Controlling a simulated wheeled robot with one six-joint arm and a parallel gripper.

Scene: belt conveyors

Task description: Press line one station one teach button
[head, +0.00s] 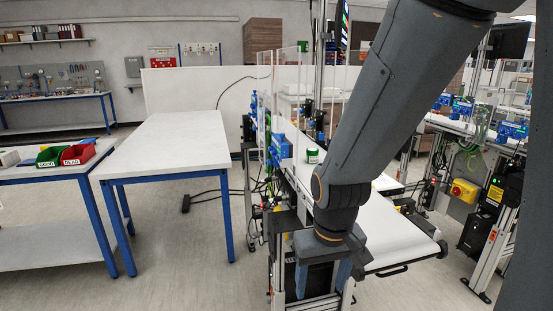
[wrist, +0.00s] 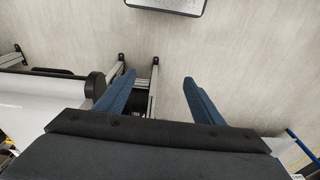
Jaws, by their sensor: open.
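My gripper (wrist: 158,95) points down in the wrist view, its two blue fingers wide apart with only floor and frame legs behind them. In the head view my gripper (head: 322,282) hangs at the near end of the white conveyor belt (head: 397,238), in front of its frame. A green-and-white container (head: 312,156) stands upright on the belt farther back. Blue station hardware (head: 281,148) sits along the belt's left side. I cannot make out a teach button in either view; my arm hides part of the conveyor.
A white table with blue legs (head: 170,145) stands left of the conveyor. Green (head: 50,156) and red (head: 77,154) bins sit on another table at far left. A yellow box with a red knob (head: 464,190) is at right. Floor between table and conveyor holds cables.

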